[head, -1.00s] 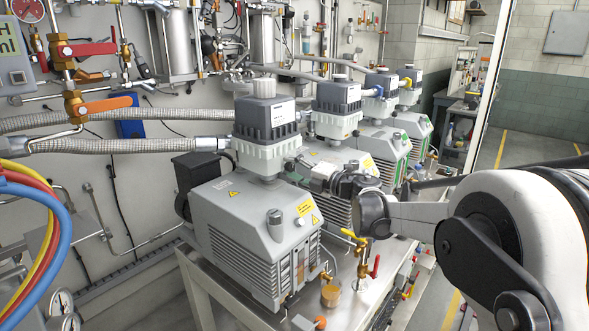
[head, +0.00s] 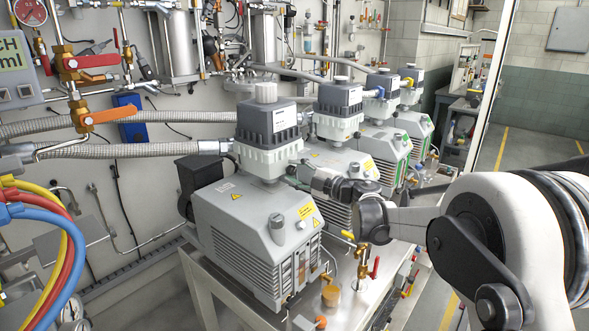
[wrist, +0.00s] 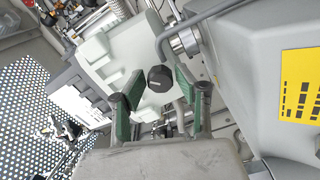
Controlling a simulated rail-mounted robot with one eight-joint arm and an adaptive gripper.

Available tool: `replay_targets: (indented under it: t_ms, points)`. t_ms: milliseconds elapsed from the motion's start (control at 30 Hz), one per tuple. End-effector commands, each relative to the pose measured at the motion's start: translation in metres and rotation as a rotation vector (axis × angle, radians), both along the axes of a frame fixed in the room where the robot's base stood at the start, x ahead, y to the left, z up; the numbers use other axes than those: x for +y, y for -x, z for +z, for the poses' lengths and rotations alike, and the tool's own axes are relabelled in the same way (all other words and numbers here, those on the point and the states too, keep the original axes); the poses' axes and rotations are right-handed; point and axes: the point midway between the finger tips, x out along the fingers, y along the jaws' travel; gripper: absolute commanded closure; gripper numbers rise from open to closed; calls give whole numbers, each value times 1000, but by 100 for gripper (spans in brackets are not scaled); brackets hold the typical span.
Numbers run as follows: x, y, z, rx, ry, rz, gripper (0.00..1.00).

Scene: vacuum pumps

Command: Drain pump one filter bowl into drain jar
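Pump one (head: 250,235) is the nearest grey pump on the bench. Its filter has a dark top and a pale bowl (head: 270,160); the bowl also shows in the wrist view (wrist: 112,62). My gripper (head: 321,181) is at the right side of this filter. In the wrist view my gripper (wrist: 158,82) has its green-padded fingers apart. A black knob (wrist: 160,78) shows between the fingertips; I cannot tell whether they touch it. A small amber jar (head: 331,296), likely the drain jar, stands on the bench at the pump's front right corner.
Other similar pumps (head: 385,140) stand in a row behind. A brass valve with yellow and red handles (head: 364,262) rises beside the jar. Braided hoses (head: 130,147) run to the filter from the left. A grey bent pipe (wrist: 195,27) lies close to the fingers.

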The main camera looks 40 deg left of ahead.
Motion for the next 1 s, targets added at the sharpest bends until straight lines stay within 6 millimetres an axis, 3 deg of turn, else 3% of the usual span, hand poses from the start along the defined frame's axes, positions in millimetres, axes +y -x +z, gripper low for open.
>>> replay_targets:
  t_ms: [100, 1000]
  points:
    - [0, 0, -1, -2, 0, 0, 55]
    - [-19, 1, -1, -4, 0, 0, 55]
